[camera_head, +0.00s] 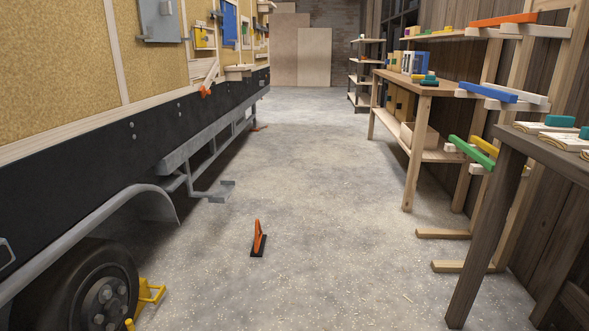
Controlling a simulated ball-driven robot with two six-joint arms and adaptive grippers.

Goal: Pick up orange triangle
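An orange triangle (258,236) stands upright on a dark base on the concrete floor, in the lower middle of the head view. It is seen nearly edge-on, with open floor around it. Neither of my grippers shows in this view. More small orange things show farther off: one (205,91) at the trailer's lower edge, and one on the floor (259,128) beside the trailer; I cannot tell exactly what they are.
The trailer (70,150) runs along the left, with a wheel (100,300), a yellow chock (150,294) and a metal step (222,190). On the right stand a dark table (487,215), a wooden workbench (418,160) and a rack with colored bars.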

